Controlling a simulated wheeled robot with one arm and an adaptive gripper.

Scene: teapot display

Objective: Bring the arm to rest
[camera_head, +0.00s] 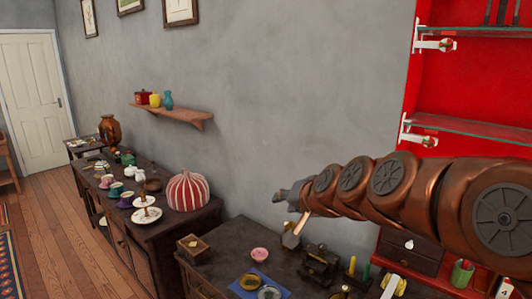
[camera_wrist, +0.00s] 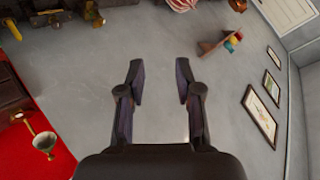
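My arm reaches in from the right edge of the head view, copper with dark joint caps, roughly level above the dark cabinet. My gripper (camera_head: 286,196) is at its left end, in front of the grey wall and above the cabinet top. In the wrist view my gripper (camera_wrist: 160,82) has its two dark fingers wide apart. Nothing is between them but the grey wall behind.
Below the arm, the dark cabinet (camera_head: 228,246) holds a pink bowl (camera_head: 259,254), a blue cloth (camera_head: 244,283) and small items. A striped red-and-white dome (camera_head: 187,191) stands on the sideboard at left. Red shelving (camera_head: 468,88) with glass shelves is at right.

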